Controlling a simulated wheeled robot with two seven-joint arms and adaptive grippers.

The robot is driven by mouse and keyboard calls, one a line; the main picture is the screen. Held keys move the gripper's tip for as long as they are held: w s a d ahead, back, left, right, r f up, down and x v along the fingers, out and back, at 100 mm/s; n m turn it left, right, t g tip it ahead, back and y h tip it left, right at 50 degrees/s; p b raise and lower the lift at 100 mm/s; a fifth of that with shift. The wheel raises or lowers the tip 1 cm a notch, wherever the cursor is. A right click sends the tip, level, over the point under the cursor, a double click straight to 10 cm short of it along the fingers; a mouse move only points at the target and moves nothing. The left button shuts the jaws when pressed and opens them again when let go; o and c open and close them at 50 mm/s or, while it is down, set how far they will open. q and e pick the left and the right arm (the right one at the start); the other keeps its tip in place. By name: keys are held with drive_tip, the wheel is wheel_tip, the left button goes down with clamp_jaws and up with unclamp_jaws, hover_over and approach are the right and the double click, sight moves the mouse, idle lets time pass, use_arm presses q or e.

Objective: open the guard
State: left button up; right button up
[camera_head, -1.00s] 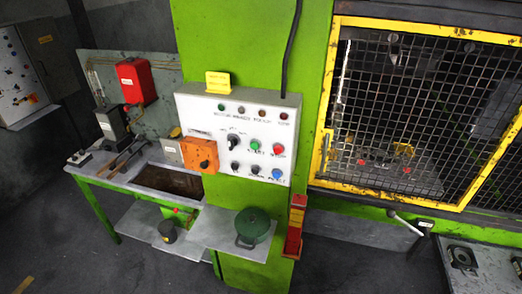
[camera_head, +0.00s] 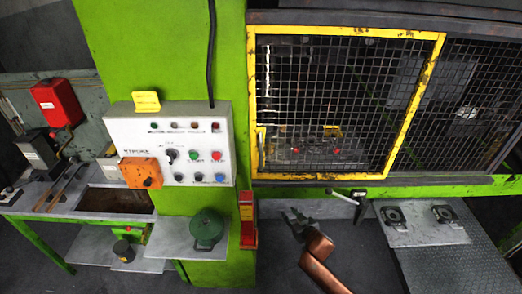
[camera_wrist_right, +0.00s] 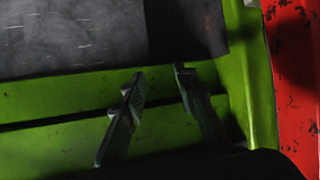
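The guard is a yellow-framed black mesh panel (camera_head: 343,32) in the head view, standing across the front of the green press. A yellow upright handle (camera_head: 261,150) shows at its left edge. Dark machine parts show through the mesh. My right gripper (camera_head: 291,216) is below the guard's lower left part, apart from it. In the right wrist view its two fingers (camera_wrist_right: 160,72) are spread and empty, in front of a green beam. My left gripper is not in view.
A white control panel (camera_head: 121,135) with an orange switch box (camera_head: 140,172) is left of the guard. A red post (camera_head: 248,222) stands near my right gripper. A white-handled lever (camera_head: 343,196) sticks out under the guard. A green pot (camera_head: 207,228) sits on a shelf.

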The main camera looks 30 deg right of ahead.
drive_tip(key=w+a+r+t+p, duration=0.1)
drive_tip(key=a+r+t, duration=0.25)
drive_tip(key=r, duration=1.55)
wheel_tip(320, 180, up, 16)
drive_tip(key=f+n+t+y+p, duration=0.1)
drive_tip(key=t+y+p, duration=0.1)
drive_tip(key=y, duration=0.1)
hover_over(261, 167)
drive_tip(key=shift+w+d+r, duration=0.2)
drive_tip(key=shift+w+r, duration=0.05)
drive_tip(key=shift+w, duration=0.1)
clamp_jaws()
